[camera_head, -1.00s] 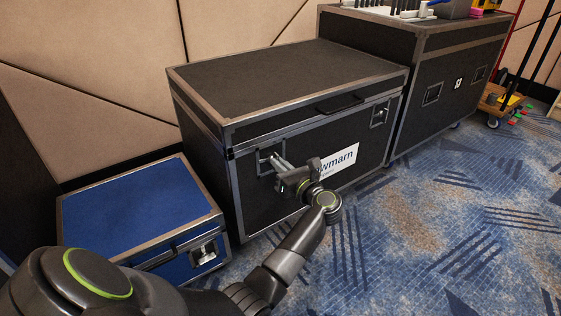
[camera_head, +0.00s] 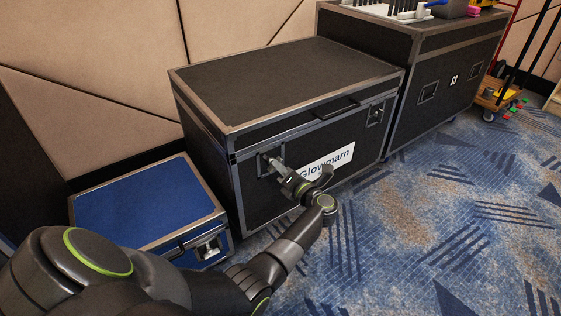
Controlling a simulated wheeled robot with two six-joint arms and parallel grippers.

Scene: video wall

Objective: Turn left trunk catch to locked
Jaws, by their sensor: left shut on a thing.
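The black trunk (camera_head: 290,85) with metal edges and a white "Glowmarn" label (camera_head: 328,162) stands against the wall, its lid down. Its left catch (camera_head: 265,165) sits in a metal dish on the front face, partly hidden by my gripper. My left gripper (camera_head: 274,162) reaches the catch from the front right and is shut on it, the hand rolled over. Whether the catch stands at locked is too small to tell. The right catch (camera_head: 375,114) is on the same front face, clear of my arm. My right gripper is not in view.
A blue case (camera_head: 140,205) with a metal rim stands left of the trunk, close to my left arm. A second black case (camera_head: 450,85) stands to the right, with items on top. A wooden dolly (camera_head: 493,98) is farther right. Patterned carpet in front is free.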

